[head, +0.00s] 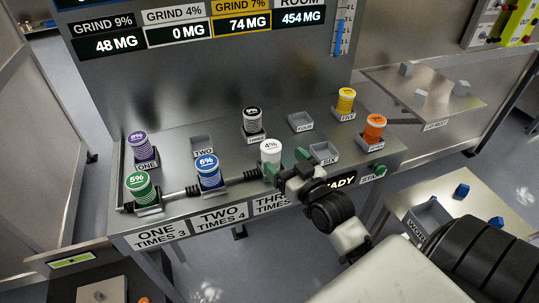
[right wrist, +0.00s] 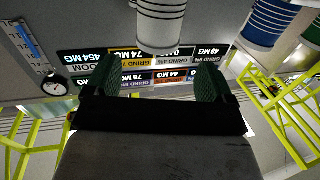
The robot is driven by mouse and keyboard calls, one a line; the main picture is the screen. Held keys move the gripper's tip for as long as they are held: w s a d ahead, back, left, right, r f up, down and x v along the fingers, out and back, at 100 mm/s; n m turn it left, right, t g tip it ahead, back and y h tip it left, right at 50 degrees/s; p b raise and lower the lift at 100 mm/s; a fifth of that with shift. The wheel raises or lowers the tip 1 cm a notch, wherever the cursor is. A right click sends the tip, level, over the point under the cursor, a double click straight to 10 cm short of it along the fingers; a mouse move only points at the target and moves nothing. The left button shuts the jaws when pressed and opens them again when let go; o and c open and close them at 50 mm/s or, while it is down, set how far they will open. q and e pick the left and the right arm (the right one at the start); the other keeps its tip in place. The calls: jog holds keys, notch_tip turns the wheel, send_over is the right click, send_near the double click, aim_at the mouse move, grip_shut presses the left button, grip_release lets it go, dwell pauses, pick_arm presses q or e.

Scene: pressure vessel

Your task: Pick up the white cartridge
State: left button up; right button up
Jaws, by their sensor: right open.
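The white cartridge (head: 270,151), marked 4%, stands upright on the console's front row, above the THREE label. It also shows at the top of the right wrist view (right wrist: 160,22), cut off by the frame edge. My right gripper (head: 286,163) is just right of and in front of it in the head view, with its green fingers apart. In the right wrist view the open fingers (right wrist: 160,66) have nothing between them, and the cartridge appears just beyond the tips, roughly centred. The gripper and wrist partly hide the area in front of the cartridge. My left gripper is not in view.
Close by on the console (head: 230,150) stand a blue cartridge (head: 208,171), a black one (head: 252,121), a green one (head: 141,187) and a purple one (head: 139,147). Yellow (head: 345,102) and orange (head: 374,128) ones stand right. Slots FOUR (head: 300,121) and SIX (head: 323,154) look empty.

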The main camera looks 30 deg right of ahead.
aim_at(277, 152)
jog(key=shift+w, duration=1.3)
jog(key=w, duration=0.2)
jog(key=w+p, duration=0.1)
jog(key=w, duration=0.1)
jog(key=shift+w+d+f+p, duration=0.1)
jog(key=shift+w+d+p, duration=0.1)
jog(key=shift+w+p, duration=0.15)
jog(key=shift+s, duration=0.15)
jog(key=shift+c, duration=0.9)
jog(key=c, duration=1)
